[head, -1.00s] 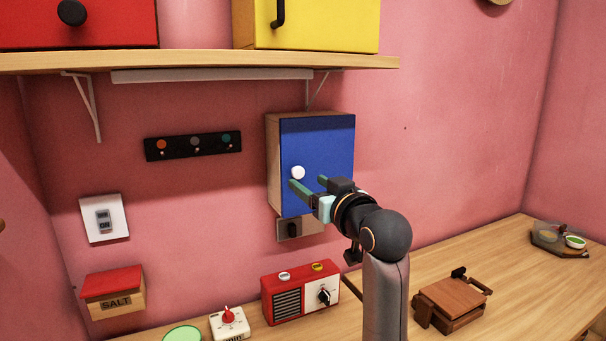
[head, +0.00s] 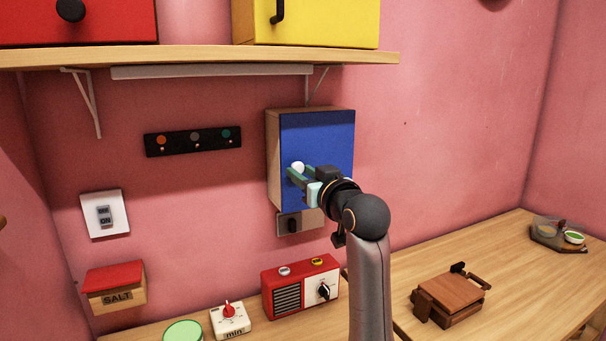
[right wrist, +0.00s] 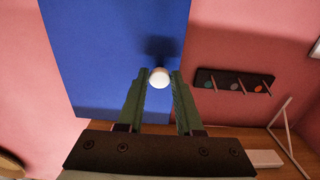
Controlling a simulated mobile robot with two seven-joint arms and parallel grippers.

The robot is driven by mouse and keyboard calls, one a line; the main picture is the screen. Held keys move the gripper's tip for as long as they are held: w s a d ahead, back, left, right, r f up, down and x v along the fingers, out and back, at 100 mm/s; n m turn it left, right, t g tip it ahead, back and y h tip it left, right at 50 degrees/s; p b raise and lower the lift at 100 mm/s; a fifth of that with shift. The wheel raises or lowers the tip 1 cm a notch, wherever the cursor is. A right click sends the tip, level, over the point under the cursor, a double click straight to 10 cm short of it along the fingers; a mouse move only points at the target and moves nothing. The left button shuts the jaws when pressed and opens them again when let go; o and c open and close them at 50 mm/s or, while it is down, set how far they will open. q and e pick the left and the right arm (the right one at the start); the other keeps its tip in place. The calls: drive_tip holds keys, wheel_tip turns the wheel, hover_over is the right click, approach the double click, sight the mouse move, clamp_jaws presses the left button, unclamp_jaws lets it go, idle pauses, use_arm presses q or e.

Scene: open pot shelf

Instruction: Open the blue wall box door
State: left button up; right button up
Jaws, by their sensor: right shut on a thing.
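The wall box (head: 273,160) hangs on the pink wall below the shelf, with wooden sides and a blue door (head: 325,140). The door looks shut. A round white knob (head: 298,167) sits near the door's left edge. My right gripper (head: 297,172) is at the knob, its green fingers shut on it. In the right wrist view the white knob (right wrist: 159,77) lies between the two fingertips (right wrist: 160,82), in front of the blue door (right wrist: 110,50). My left gripper is not in view.
A grey switch plate (head: 290,224) is just under the box. A red radio (head: 300,285), a white timer (head: 230,320) and a wooden press (head: 450,297) stand on the counter below. A shelf (head: 200,59) with red and yellow boxes runs above.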

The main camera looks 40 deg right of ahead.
clamp_jaws()
idle(0.9)
